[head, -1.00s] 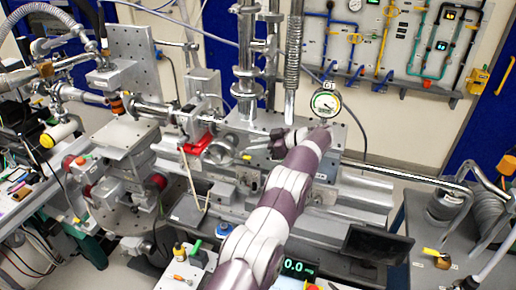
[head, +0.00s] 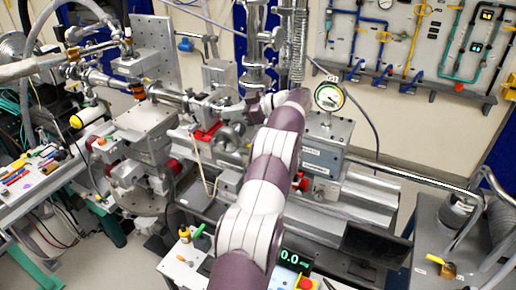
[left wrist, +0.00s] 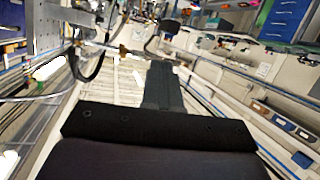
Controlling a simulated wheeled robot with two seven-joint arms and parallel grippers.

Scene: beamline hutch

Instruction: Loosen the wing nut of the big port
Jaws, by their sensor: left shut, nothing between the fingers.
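A round metal port (head: 230,138) shows on the front of the steel chamber in the middle of the head view. I cannot tell for sure whether it is the big port, and no wing nut can be made out. My left arm reaches up from the bottom to the chamber, its wrist just right of this port. Its fingers cannot be made out in the head view. In the left wrist view my left gripper (left wrist: 163,72) is dark, shut and empty, with open space around the tips. My right gripper is not in view.
A pressure gauge (head: 329,97) stands on the chamber, right of my wrist. A tool-covered bench (head: 38,172) is at left. A panel with coloured tubing (head: 410,40) hangs at back right.

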